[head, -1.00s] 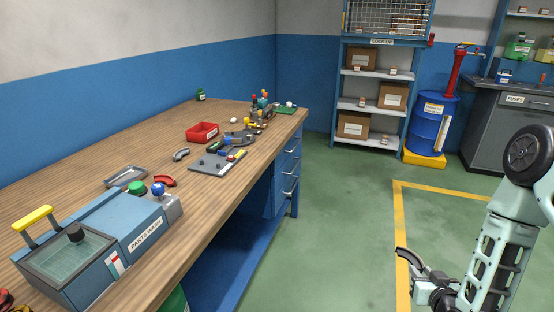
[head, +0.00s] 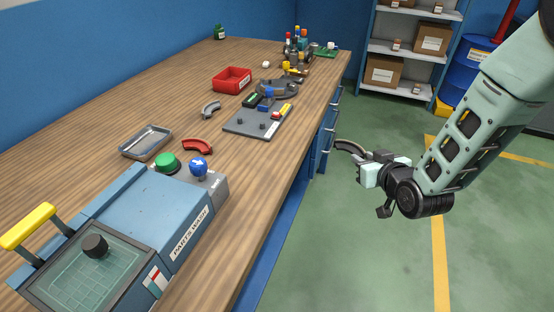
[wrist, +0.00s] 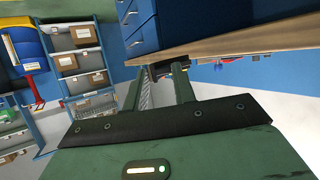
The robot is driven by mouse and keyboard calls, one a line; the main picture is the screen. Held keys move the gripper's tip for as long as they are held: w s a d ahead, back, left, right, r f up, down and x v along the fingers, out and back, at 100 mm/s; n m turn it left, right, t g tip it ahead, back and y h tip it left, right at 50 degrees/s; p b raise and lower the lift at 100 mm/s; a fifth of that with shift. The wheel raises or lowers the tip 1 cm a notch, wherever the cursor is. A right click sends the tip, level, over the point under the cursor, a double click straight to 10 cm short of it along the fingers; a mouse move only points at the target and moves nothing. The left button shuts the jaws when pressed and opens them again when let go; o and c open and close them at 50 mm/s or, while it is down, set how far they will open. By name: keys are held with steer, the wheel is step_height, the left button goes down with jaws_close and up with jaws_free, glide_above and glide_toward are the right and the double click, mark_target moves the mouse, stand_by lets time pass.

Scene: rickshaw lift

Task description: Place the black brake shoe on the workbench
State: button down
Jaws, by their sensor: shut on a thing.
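My gripper (head: 363,158) is shut on the black brake shoe (head: 347,147), a dark curved piece sticking out to the left from the jaws. The gripper and shoe are beyond the right edge of the workbench (head: 85,143), over the green floor. In the wrist view, the fingers (wrist: 163,78) reach toward the bench edge, and a dark part of the shoe (wrist: 159,68) shows between their tips. The wooden bench top (wrist: 240,43) appears tilted there. Most of the shoe is hidden in the wrist view.
On the bench are a grey curved shoe (head: 211,109), a red curved shoe (head: 197,147), a metal tray (head: 146,142), a red bin (head: 232,80), a grey plate (head: 245,122) and the blue parts washer (head: 140,215). Bare wood lies around them. Shelves (head: 405,52) stand behind.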

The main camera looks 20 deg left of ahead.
steer(key=s+a+r+n+g+y+b, duration=0.1)
steer(key=s+a+r, duration=0.2)
steer(key=a, duration=0.4)
steer(key=s+a+r+n+g+y+b, duration=0.1)
steer(key=s+a+r+y, duration=0.2)
steer(key=a, duration=0.4)
step_height(320, 180, up, 6)
steer(key=n+g, duration=0.1)
steer(key=n, duration=0.1)
glide_above(275, 177)
step_height(275, 177, down, 10)
steer(key=shift+f, duration=0.2)
steer(key=shift+f+b, duration=0.2)
steer(key=shift+b, duration=0.1)
steer(key=c, duration=1.1)
jaws_free()
steer(key=shift+c, duration=0.2)
